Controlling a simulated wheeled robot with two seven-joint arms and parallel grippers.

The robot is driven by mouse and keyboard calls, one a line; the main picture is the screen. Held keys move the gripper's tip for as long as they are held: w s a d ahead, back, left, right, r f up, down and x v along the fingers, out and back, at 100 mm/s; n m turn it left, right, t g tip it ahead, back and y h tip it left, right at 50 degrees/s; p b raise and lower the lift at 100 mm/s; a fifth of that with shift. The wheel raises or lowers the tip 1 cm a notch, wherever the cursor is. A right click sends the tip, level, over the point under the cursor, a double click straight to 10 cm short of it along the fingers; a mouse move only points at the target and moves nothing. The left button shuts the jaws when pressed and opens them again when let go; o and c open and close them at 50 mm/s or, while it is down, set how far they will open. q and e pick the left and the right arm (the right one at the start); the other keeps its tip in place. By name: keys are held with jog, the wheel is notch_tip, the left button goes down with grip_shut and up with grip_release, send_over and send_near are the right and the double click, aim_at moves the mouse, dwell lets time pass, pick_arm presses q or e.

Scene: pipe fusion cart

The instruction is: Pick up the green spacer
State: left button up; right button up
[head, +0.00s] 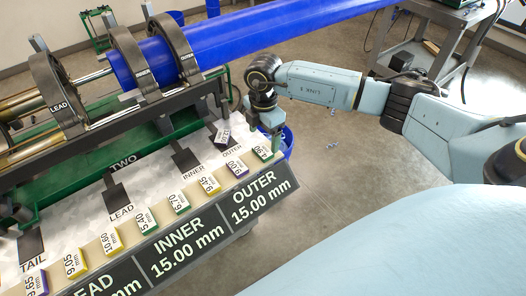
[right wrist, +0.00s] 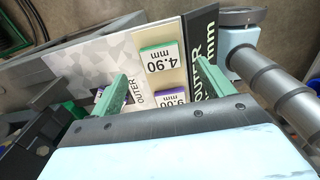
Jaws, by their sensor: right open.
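A green-edged spacer marked 4.90 mm (head: 263,153) sits at the right end of the row on the cream strip. It also shows in the right wrist view (right wrist: 159,59), its label upside down. My right gripper (head: 275,146) is just above and beside this spacer in the head view. In the right wrist view its two green fingers (right wrist: 162,72) are spread apart, with the 4.90 spacer beyond and between them, not gripped. Two other green spacers, marked 6.70 (head: 179,203) and 5.40 (head: 144,221), sit farther left. My left gripper is out of view.
A purple 9.00 spacer (head: 236,168) sits beside the 4.90 one; yellow and purple spacers fill the row. The black OUTER label panel (head: 258,194) borders it. A blue bin (head: 288,142) stands behind the gripper. A blue pipe (head: 270,38) runs through clamps above.

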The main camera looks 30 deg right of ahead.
aim_at(263, 150)
notch_tip(263, 150, down, 5)
jog(key=shift+a+f, duration=0.1)
jog(key=shift+c, duration=0.4)
jog(key=c, duration=1)
